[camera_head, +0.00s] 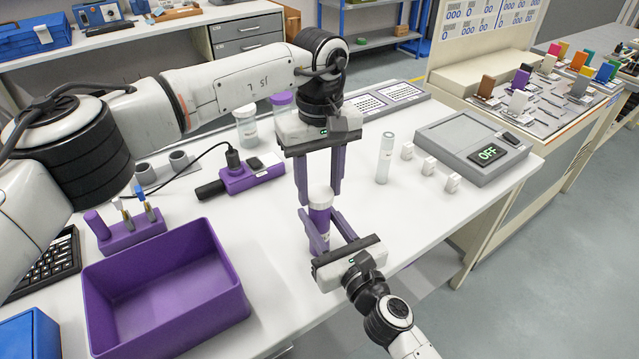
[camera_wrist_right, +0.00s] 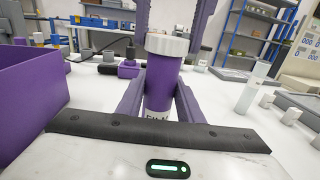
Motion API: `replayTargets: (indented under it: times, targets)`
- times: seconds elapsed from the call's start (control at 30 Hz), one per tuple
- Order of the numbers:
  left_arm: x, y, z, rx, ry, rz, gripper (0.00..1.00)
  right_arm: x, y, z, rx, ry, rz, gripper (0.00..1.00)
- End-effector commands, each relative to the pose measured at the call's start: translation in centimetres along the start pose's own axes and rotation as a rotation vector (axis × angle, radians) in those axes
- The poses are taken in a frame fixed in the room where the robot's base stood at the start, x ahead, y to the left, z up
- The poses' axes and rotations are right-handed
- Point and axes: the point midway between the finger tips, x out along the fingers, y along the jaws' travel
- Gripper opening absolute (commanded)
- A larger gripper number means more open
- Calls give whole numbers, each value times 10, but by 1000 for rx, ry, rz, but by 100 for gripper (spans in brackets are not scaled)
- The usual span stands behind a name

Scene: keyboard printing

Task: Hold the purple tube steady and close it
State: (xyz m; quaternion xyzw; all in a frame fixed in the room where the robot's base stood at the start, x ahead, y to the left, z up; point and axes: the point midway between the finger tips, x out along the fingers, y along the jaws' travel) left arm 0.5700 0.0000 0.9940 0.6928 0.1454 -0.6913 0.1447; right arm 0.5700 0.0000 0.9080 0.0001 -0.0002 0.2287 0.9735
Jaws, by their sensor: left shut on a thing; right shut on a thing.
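The purple tube (camera_head: 319,215) stands upright near the front edge of the white table, with a white cap (camera_head: 321,195) on its top. My right gripper (camera_head: 322,228) is shut on the tube's body from the front; the right wrist view shows the purple body (camera_wrist_right: 162,80) between its fingers. My left gripper (camera_head: 319,188) points straight down over the tube and is shut on the cap, one finger on each side. In the right wrist view the cap (camera_wrist_right: 167,44) sits level on the tube. Whether it is tight cannot be told.
A purple bin (camera_head: 238,312) stands at the left front. A purple power block (camera_head: 252,178) lies behind it. A clear tube (camera_head: 386,160), several small white blocks (camera_head: 429,166) and a grey device reading OFF (camera_head: 470,135) are to the right. Table between tube and device is mostly clear.

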Motion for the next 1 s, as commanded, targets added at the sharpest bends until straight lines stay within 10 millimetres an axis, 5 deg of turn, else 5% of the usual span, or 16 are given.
replayTargets:
  times: [0.4,0.87,0.9,1.0]
  targets:
    - [-1,0,0,849,1,4,17,0,0,-1,0,2,-1,0]
    - [0,0,0,988,0,4,17,0,-1,-1,0,3,-2,0]
    - [0,0,0,988,0,4,46,0,-1,-1,0,3,-2,0]
    - [0,0,0,987,1,4,60,0,-1,-1,0,3,-2,0]
